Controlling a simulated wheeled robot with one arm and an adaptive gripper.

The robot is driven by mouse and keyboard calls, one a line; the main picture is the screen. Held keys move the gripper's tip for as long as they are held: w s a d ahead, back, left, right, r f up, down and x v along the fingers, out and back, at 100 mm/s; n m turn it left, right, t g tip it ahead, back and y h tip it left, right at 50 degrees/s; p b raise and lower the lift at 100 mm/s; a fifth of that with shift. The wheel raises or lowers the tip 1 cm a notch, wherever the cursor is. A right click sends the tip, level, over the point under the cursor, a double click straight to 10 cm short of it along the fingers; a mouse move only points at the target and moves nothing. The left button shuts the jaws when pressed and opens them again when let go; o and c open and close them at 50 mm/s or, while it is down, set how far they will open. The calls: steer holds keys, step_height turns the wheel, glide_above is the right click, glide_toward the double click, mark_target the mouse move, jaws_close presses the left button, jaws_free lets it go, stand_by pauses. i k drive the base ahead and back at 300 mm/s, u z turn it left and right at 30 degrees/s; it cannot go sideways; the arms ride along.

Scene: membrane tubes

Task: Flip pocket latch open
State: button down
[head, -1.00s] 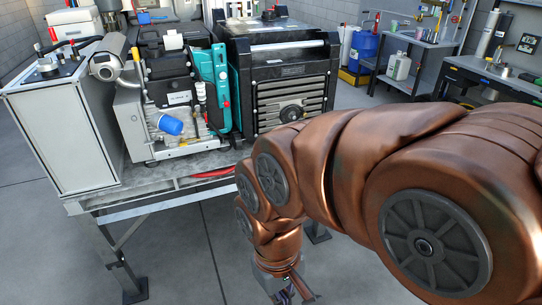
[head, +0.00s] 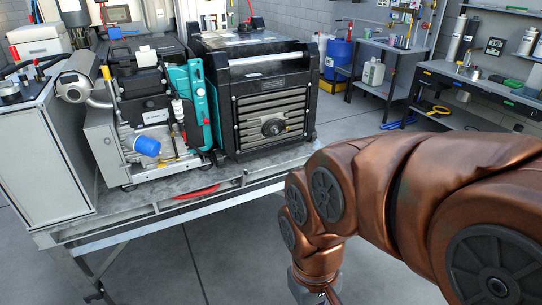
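No part is plainly recognisable as the pocket latch. A black generator-like unit (head: 268,82) has a slatted front with a round dark knob (head: 273,127) at its lower middle. A flat red piece (head: 196,190) lies at the front edge of the metal bench (head: 120,218). My copper-coloured arm crosses the right side and bends down in front of the bench. My gripper (head: 330,296) is at the bottom edge, below and to the right of the bench front, apart from the unit. Its fingers are mostly cut off, so I cannot tell its opening.
A teal and grey engine unit (head: 196,105) with a blue cylinder (head: 147,145) stands beside the black unit. A white cabinet (head: 45,150) is at far left. A workbench (head: 470,78) and blue drum (head: 338,58) stand behind.

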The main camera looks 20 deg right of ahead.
mark_target(245, 172)
steer(key=u, duration=0.1)
steer(key=i, duration=1.1)
steer(key=u, duration=0.65)
